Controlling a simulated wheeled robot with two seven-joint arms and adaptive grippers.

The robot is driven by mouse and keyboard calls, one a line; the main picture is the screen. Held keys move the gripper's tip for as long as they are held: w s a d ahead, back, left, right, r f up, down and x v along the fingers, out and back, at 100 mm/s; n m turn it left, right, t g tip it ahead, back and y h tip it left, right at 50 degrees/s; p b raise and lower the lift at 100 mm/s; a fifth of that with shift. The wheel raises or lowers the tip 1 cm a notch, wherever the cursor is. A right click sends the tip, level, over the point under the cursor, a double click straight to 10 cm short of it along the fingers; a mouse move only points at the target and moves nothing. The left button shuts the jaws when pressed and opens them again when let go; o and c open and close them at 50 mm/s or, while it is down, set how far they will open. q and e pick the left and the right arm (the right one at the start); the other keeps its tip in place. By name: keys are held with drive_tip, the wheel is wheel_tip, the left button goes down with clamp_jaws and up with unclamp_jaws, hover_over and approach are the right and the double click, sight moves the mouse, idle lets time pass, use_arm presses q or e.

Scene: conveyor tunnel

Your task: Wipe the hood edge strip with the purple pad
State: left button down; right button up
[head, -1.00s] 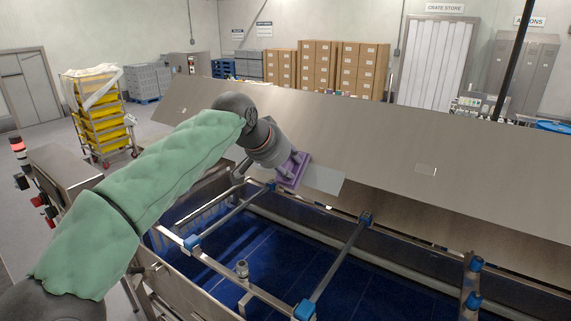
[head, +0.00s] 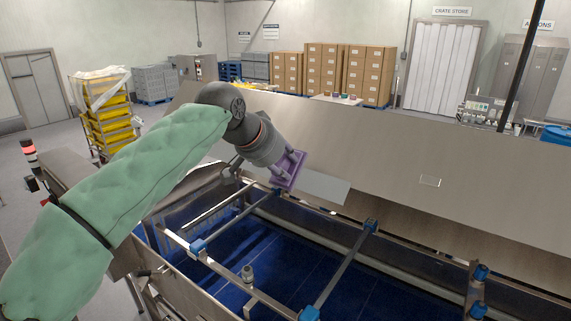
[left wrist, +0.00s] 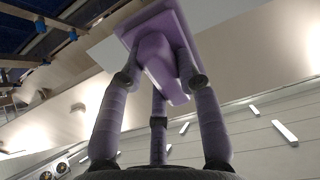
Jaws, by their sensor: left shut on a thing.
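The purple pad (head: 289,171) is a flat plate with a block handle. My left gripper (head: 282,162) is shut on that handle; in the left wrist view its fingers close around the handle of the pad (left wrist: 171,28). The hood edge strip (head: 324,188) looks like a pale grey band along the lower edge of the sloping steel hood (head: 400,170). The pad is at the strip's left end, overlapping it in the head view. I cannot tell whether its face touches the strip. My right gripper is not in view.
Below the hood lies a blue conveyor bed (head: 270,255) with steel rails and blue clamps (head: 370,226) across it. A steel post (head: 248,275) stands up from the near rail. A signal light (head: 28,150) is at the left.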

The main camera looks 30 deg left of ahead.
use_arm(q)
drive_tip(key=shift+s+r, duration=0.3)
drive_tip(key=shift+r, duration=0.15)
drive_tip(key=shift+p+v, duration=0.5)
drive_tip(key=shift+v, duration=0.45)
drive_tip(key=shift+f, duration=0.1)
